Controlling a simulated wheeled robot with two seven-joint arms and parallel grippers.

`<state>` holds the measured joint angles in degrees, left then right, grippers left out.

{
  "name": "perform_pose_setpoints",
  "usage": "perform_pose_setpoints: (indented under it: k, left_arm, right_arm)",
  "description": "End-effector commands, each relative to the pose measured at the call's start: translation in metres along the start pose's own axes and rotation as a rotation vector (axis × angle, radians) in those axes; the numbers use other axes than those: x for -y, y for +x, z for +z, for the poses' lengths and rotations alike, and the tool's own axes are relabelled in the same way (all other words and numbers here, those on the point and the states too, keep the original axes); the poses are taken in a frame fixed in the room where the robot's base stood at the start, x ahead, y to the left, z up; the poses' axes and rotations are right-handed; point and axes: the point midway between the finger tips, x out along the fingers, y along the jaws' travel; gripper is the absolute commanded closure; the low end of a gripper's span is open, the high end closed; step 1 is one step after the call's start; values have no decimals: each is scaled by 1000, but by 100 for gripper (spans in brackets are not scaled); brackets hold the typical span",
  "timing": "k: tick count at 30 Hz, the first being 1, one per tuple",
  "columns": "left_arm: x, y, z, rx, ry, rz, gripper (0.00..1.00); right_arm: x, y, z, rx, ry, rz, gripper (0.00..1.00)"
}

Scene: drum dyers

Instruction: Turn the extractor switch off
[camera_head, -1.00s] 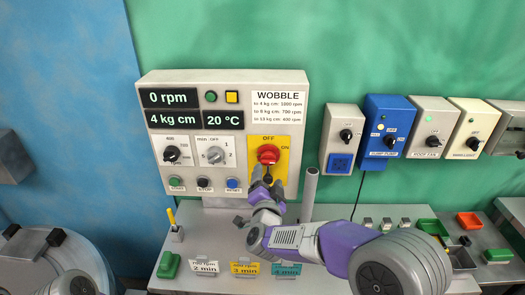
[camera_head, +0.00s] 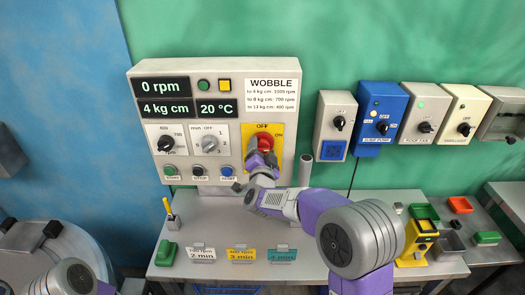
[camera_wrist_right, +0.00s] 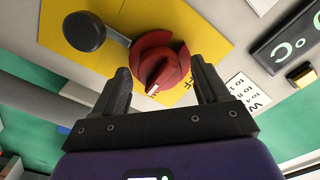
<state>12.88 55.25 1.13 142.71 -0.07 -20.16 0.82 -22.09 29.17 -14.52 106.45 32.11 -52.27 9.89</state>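A red rotary knob (camera_head: 263,143) sits on a yellow OFF/ON plate (camera_head: 277,129) at the right of the grey control panel. No label reading "extractor" is legible to me. In the right wrist view the red knob (camera_wrist_right: 165,52) lies between the two dark fingers of my right gripper (camera_wrist_right: 160,66). The fingers are apart, with gaps visible beside the knob; contact cannot be told. The knob's white mark points down-left there, left of the partly covered OFF letters. In the head view my right gripper (camera_head: 262,160) covers the knob's lower part. My left gripper is not in view.
A black ball-ended lever (camera_wrist_right: 84,31) stands beside the red knob. Switch boxes hang to the right: grey (camera_head: 333,125), blue (camera_head: 380,117), ROOF FAN (camera_head: 422,113) and cream (camera_head: 465,114). A grey post (camera_head: 305,171) rises beside my right arm. Cards stand on the bench (camera_head: 220,275).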

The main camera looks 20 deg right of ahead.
Motion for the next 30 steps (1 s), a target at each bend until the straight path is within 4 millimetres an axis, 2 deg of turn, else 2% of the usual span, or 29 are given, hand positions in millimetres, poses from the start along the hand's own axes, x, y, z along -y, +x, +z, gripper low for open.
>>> perform_pose_setpoints:
  k: [1, 10, 20, 30]
  left_arm:
    - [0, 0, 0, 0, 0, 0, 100]
    - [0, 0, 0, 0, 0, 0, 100]
    - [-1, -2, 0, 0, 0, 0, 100]
    - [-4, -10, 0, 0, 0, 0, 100]
  right_arm:
    - [0, 0, 0, 0, 0, 0, 34]
    - [0, 0, 0, 0, 0, 0, 80]
    - [0, 0, 0, 0, -46, 0, 81]
    - [1, 0, 0, 1, -281, 1, 81]
